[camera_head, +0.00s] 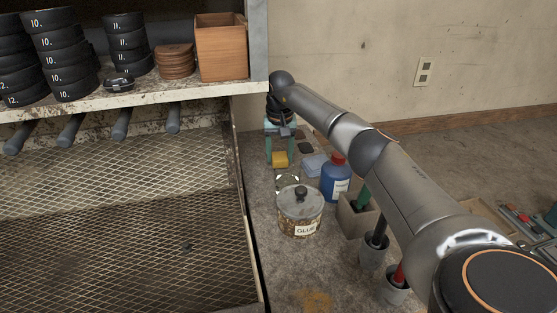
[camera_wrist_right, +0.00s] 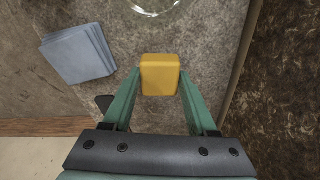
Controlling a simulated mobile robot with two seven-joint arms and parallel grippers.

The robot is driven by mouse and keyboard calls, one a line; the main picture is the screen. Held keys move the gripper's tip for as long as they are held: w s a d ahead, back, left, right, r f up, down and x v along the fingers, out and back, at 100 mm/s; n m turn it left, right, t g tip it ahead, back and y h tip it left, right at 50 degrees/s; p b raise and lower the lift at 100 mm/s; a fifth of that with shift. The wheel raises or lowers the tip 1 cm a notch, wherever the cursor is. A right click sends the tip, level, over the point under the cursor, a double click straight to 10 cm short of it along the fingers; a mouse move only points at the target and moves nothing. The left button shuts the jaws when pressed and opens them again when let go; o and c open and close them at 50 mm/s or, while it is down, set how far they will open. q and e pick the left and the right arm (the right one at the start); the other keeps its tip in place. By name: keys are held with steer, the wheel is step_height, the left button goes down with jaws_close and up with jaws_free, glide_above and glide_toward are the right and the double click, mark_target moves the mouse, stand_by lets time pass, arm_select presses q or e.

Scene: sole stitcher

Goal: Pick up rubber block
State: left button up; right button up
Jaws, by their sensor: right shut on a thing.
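The rubber block is a small yellow-orange block (camera_head: 280,159) on or just above the grey worktop, right of the mesh rack. In the right wrist view the block (camera_wrist_right: 160,76) sits between the tips of the two green fingers. My right gripper (camera_head: 280,152) reaches down from above and is shut on the block, one finger at each side. I cannot tell whether the block touches the worktop. My left gripper is in neither view.
A glass glue jar (camera_head: 300,211), a blue bottle with a red cap (camera_head: 336,178) and blue-grey sheets (camera_head: 314,164) stand close by. Brush holders (camera_head: 374,251) line the right. The mesh rack (camera_head: 130,205) and the shelf edge (camera_head: 150,98) border the left.

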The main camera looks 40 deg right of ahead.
mark_target(281, 156)
step_height(281, 156, up, 6)
steer(key=shift+d+f, duration=0.1)
steer(key=s+d+p, duration=0.1)
steer(key=s+d, duration=0.3)
steer(key=d, duration=0.4)
steer(key=s+d, duration=0.4)
steer(key=d, duration=0.3)
steer(key=shift+s+d+p, duration=0.35)
steer(key=shift+s, duration=0.05)
steer(key=shift+s+d+f+p, duration=0.15)
steer(key=shift+s+d+p, duration=0.2)
steer(key=shift+d+p, duration=0.25)
